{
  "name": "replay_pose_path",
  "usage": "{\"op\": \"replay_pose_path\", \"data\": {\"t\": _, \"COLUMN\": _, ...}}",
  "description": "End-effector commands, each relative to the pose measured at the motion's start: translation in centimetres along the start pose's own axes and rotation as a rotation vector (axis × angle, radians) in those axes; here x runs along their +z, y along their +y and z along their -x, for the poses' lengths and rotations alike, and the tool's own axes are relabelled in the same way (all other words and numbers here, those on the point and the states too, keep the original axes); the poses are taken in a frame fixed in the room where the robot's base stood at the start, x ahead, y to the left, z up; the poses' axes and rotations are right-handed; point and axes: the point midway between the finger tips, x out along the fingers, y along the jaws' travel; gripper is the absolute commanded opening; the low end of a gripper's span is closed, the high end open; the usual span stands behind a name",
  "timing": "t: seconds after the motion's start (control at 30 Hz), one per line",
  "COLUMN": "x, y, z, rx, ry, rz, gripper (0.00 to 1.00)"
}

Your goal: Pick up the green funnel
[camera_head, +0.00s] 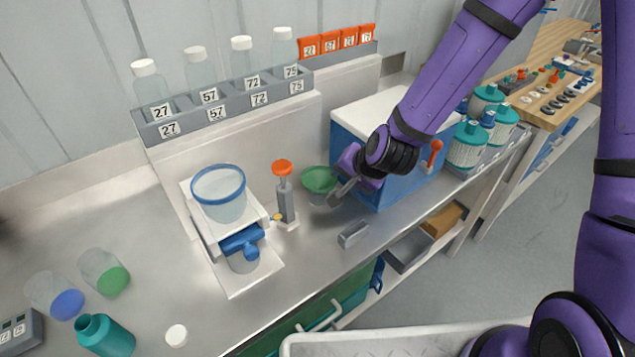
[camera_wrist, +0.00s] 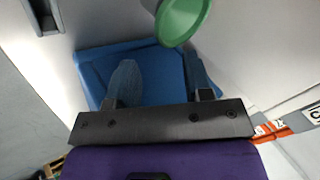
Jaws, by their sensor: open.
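The green funnel (camera_head: 319,180) sits upright on the steel bench, between the orange-topped stand and the blue box, with a clear part below its green rim. My gripper (camera_head: 341,191) is just right of the funnel, partly overlapping it in the head view. In the wrist view the funnel (camera_wrist: 183,17) shows at the top edge, cut off by the frame and beyond the fingertips. My gripper (camera_wrist: 158,61) is open there, its two fingers apart with nothing between them. Whether a finger touches the funnel cannot be told.
The orange-topped stand (camera_head: 284,194) is close on the left. The blue box (camera_head: 388,187) with a white lid stands close on the right. A small grey block (camera_head: 353,234) lies in front. A bottle rack (camera_head: 230,106) lines the back.

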Motion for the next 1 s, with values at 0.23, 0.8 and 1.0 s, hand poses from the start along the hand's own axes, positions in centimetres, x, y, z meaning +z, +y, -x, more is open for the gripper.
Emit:
{"op": "replay_pose_path", "data": {"t": 0.23, "x": 0.0, "y": 0.0, "z": -3.2, "rx": 0.001, "ry": -0.002, "rz": 0.000, "gripper": 0.47}}
{"op": "replay_pose_path", "data": {"t": 0.8, "x": -0.1, "y": -0.5, "z": -8.0, "rx": 0.002, "ry": -0.002, "rz": 0.000, "gripper": 0.47}}
{"op": "replay_pose_path", "data": {"t": 1.0, "x": -0.1, "y": -0.5, "z": -9.5, "rx": 0.002, "ry": 0.000, "rz": 0.001, "gripper": 0.47}}
